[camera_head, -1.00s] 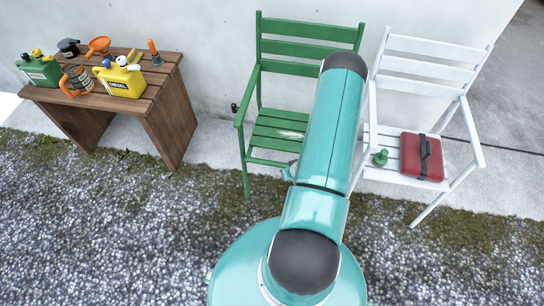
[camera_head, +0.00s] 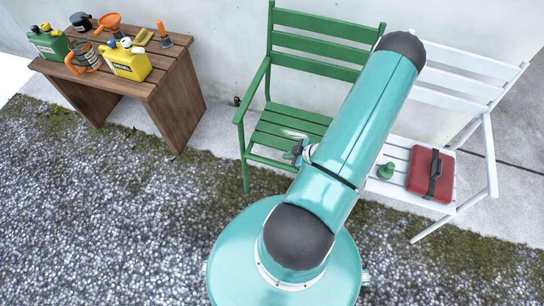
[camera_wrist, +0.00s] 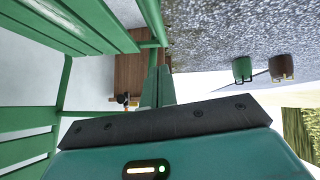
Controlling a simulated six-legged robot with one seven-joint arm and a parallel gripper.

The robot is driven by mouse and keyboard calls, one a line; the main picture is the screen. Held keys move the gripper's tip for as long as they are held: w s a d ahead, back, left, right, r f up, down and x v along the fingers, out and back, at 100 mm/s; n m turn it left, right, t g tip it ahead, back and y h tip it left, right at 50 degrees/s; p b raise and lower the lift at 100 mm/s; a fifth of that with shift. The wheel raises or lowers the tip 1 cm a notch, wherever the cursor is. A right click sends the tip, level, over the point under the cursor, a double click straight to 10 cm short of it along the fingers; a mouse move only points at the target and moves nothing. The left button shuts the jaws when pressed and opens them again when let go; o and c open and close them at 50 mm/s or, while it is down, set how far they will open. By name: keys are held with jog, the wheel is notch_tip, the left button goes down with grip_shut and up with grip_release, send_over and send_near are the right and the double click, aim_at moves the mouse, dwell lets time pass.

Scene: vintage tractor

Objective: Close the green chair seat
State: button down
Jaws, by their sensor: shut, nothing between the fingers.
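The green chair (camera_head: 318,45) stands against the wall with its slatted seat (camera_head: 278,127) down flat. In the wrist view, the close-set seat slats (camera_wrist: 85,22) fill the upper left, and the spaced backrest slats (camera_wrist: 25,118) are at lower left. My gripper (camera_wrist: 157,86) is shut and empty, with its fingertips pointing toward the green front frame. In the head view, a small part of my gripper (camera_head: 299,152) shows near the seat's front right. My arm hides the right part of the chair. I cannot tell whether the fingers touch it.
A white chair (camera_head: 470,75) stands close on the right, with a red case (camera_head: 430,174) and a green object (camera_head: 386,171) on its seat. A wooden table (camera_head: 178,98) at left holds cans, including a yellow one (camera_head: 125,62). The gravel in front (camera_head: 100,220) is clear.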

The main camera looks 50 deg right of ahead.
send_over(270, 163)
jog(key=s, duration=0.1)
notch_tip(270, 163, down, 7)
notch_tip(270, 163, down, 2)
jog(key=shift+s+d+f, duration=0.1)
jog(key=shift+s+f, duration=0.05)
jog(key=shift+f, duration=0.1)
jog(key=shift+d+f, duration=0.15)
jog(key=shift+f, duration=0.5)
jog(key=shift+f, duration=0.85)
